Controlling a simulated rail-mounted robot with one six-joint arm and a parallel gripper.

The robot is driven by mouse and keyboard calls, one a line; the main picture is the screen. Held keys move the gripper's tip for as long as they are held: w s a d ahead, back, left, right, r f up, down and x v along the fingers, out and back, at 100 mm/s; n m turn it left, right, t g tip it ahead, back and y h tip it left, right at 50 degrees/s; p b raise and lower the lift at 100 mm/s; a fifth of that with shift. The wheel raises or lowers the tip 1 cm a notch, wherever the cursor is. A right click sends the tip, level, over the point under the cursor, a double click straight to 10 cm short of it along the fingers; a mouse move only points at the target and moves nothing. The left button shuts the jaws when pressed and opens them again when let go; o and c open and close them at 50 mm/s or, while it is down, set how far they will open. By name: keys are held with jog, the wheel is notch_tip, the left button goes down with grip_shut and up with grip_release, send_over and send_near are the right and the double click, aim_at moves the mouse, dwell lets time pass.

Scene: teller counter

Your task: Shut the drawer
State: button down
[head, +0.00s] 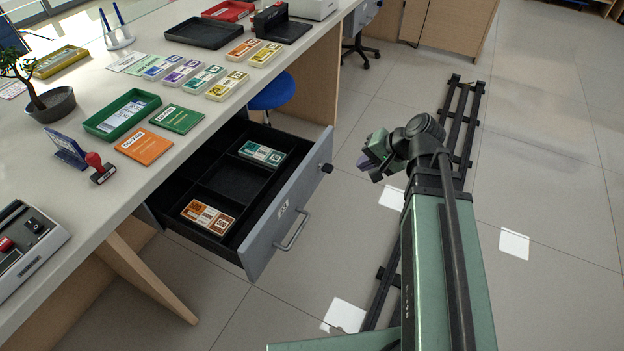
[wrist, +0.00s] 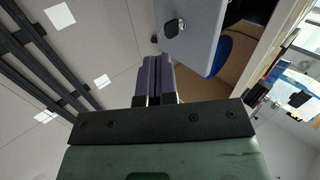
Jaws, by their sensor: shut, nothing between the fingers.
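The drawer (head: 285,222) under the counter stands open in the head view, its grey front pulled out toward my arm. It has a bar handle (head: 293,231) and a dark round knob or lock (head: 327,168) near its far end. Inside the black compartments lie a teal banknote bundle (head: 261,153) and an orange-brown one (head: 208,216). My gripper (head: 366,163) is to the right of the drawer front, apart from it, near its far end. In the wrist view its purple fingers (wrist: 158,78) are together and empty, with the grey drawer front (wrist: 192,40) just beyond and above them.
The counter top (head: 150,190) holds trays, several banknote bundles, booklets, a stamp and a plant. A blue stool (head: 272,92) stands beyond the drawer under the counter. A dark floor rail (head: 462,125) runs on the right. The floor between drawer and arm is clear.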

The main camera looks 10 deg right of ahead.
aim_at(317, 161)
jog(key=shift+m+t+y, duration=0.5)
jog(key=b+x, duration=0.2)
jog(key=x, duration=0.1)
jog(key=w+b+x, duration=0.1)
jog(key=b+x, duration=0.4)
jog(key=x, duration=0.1)
jog(key=shift+w+d+b, duration=0.2)
jog(key=shift+w+b, duration=0.1)
jog(key=shift+w, duration=0.15)
jog(key=shift+w+a+r+p, duration=0.2)
jog(key=shift+w+a, duration=0.15)
jog(key=shift+a, duration=0.25)
jog(key=shift+w+a+r+p, duration=0.15)
jog(key=shift+w+a, duration=0.25)
jog(key=shift+a, duration=0.2)
jog(key=shift+w+a, duration=0.35)
jog(key=shift+a, duration=0.2)
